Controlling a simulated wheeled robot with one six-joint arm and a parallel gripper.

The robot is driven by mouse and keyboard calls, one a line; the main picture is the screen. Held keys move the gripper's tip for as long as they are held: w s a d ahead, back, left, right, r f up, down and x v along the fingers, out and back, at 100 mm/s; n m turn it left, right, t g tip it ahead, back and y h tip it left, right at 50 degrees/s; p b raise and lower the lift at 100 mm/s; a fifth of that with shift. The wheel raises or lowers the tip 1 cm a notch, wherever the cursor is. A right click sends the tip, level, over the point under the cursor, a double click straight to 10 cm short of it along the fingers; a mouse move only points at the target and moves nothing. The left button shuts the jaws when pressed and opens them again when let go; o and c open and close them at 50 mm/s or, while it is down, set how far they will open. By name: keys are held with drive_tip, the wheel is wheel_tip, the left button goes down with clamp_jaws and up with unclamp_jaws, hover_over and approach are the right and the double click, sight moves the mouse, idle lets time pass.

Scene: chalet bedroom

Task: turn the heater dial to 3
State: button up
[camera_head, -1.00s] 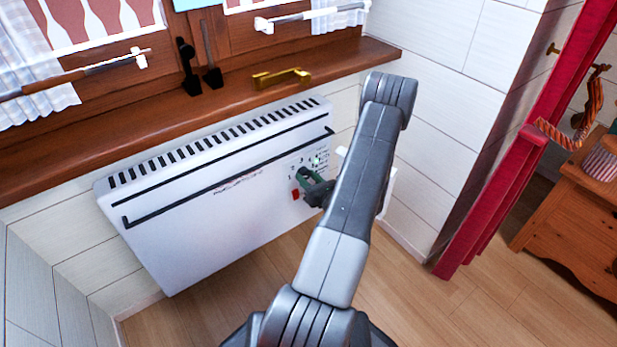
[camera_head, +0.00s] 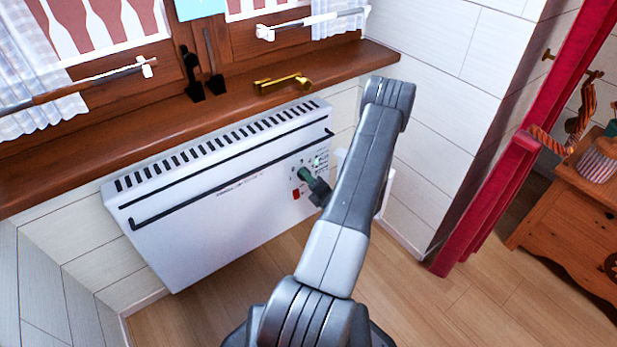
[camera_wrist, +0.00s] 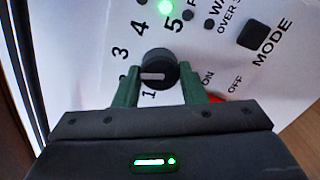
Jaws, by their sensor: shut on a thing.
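The heater (camera_head: 215,210) is a white wall panel under the window sill. Its black dial (camera_wrist: 158,69) shows in the wrist view, with a white pointer mark aimed to the left of the picture. The printed 1 lies just below the dial, 3 up to its left, then 4 and 5 above. The 2 is not readable; a green finger covers the area near it. My gripper (camera_wrist: 158,88) has one green finger on each side of the dial and is shut on it. In the head view my gripper (camera_head: 308,177) is at the panel's right end, hiding the dial.
A green light (camera_wrist: 165,6) glows near the 5. A MODE button (camera_wrist: 264,38) and a red switch (camera_wrist: 229,98) with ON and OFF print are to the right. The wooden sill (camera_head: 140,127) overhangs the heater. Floor is clear in front.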

drive_tip(key=shift+m+p, duration=0.3)
drive_tip(key=shift+m, duration=0.9)
drive_tip(key=o, duration=1)
drive_tip(key=p+v, duration=0.3)
drive_tip(key=v, duration=1.1)
